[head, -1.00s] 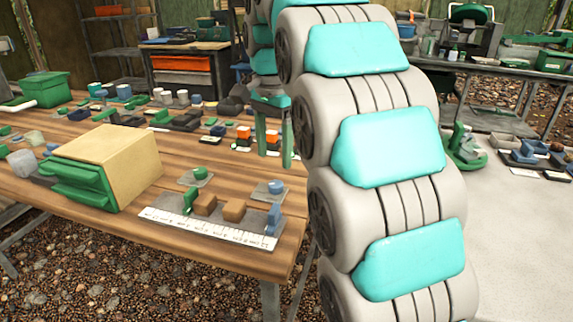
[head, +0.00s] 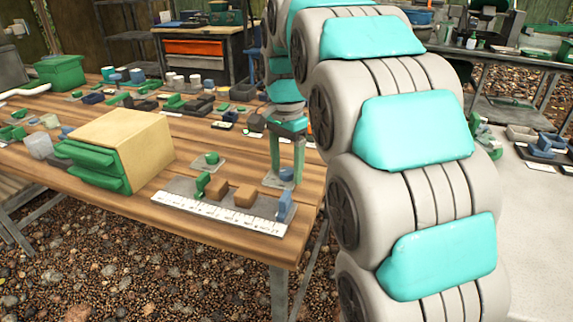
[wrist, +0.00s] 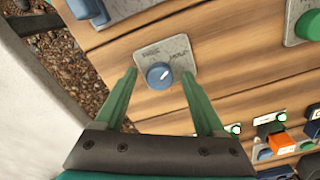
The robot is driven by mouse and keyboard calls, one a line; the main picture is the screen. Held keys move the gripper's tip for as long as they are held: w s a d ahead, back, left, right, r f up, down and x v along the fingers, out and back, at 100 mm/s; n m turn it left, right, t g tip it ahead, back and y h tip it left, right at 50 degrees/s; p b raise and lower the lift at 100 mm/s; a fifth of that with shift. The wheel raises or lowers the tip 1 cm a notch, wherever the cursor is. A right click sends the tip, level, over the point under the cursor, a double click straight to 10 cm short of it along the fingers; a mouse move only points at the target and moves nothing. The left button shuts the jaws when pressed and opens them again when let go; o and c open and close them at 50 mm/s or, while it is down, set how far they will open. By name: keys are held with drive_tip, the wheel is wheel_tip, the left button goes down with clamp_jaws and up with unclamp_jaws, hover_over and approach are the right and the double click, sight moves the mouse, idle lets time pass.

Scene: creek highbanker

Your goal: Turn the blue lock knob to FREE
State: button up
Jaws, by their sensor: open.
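The blue lock knob (wrist: 159,76) sits on a small grey plate (wrist: 178,47) with lettering on both sides, in the wrist view. The right word looks like HOLD; the left is blurred, perhaps FREE. The knob's white mark points up and right, toward the right word. My gripper (wrist: 158,74) is open, its two green fingers spread to the left and right of the knob with a gap on each side. In the head view my gripper (head: 286,178) points down over the knob's plate near the table's right edge; I cannot tell its exact height.
Left of the gripper, a green knob (head: 211,158) stands on its own plate. In front is a ruler board (head: 222,216) with tan blocks and upright green and blue pieces. A tan box with green drawers (head: 125,147) stands farther left. Gravel lies beyond the table edge.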

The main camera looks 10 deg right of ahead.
clamp_jaws()
idle(0.7)
